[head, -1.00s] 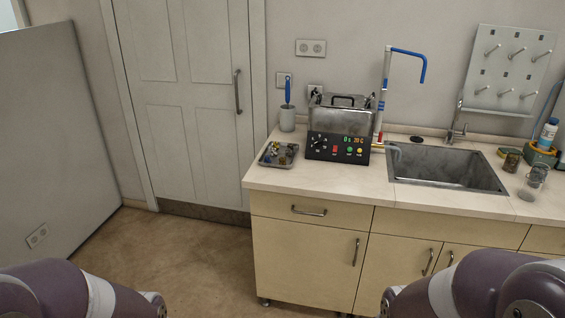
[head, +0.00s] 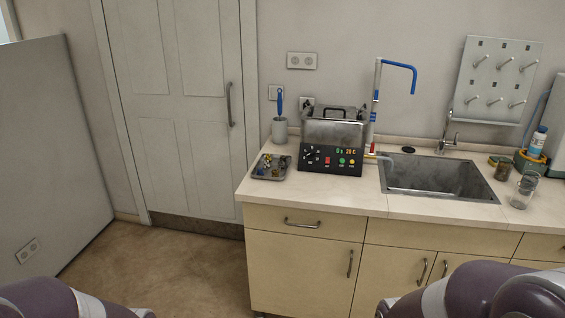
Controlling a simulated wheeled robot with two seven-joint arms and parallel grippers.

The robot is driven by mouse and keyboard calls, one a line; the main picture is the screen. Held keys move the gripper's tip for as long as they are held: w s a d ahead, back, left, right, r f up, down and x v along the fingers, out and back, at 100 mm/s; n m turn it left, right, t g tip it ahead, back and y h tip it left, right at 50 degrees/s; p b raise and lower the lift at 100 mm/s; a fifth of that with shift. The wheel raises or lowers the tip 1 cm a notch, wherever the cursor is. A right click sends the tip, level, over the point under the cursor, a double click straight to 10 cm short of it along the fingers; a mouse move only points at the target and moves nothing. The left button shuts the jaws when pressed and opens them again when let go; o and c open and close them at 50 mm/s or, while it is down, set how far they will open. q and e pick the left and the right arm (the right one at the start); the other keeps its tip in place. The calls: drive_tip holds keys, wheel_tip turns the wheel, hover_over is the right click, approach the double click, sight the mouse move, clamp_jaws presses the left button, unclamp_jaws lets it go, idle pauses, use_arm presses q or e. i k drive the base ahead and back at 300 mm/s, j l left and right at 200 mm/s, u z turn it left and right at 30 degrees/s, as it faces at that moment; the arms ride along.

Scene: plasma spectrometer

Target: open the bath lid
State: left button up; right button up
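The bath (head: 334,131) is a steel box behind a black control panel (head: 330,158) with a lit display, near the left end of the counter. Its metal lid (head: 350,113) has a dark handle and appears shut on top. My grippers are both out of view. Only upper parts of my arms show at the bottom left and bottom right corners, well short of the counter.
A tray of small parts (head: 271,166) and a cup with a blue brush (head: 280,130) stand left of the bath. A blue-tipped pipe (head: 378,100) rises right of it, beside the sink (head: 440,177). Jars (head: 522,192) stand at the right. Floor shows at left.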

sight(320, 111)
drive_tip(key=i+l+z, duration=0.15)
drive_tip(key=i+z, duration=0.15)
drive_tip(key=i, duration=0.3)
drive_tip(key=i+z, duration=0.25)
drive_tip(key=i, duration=0.35)
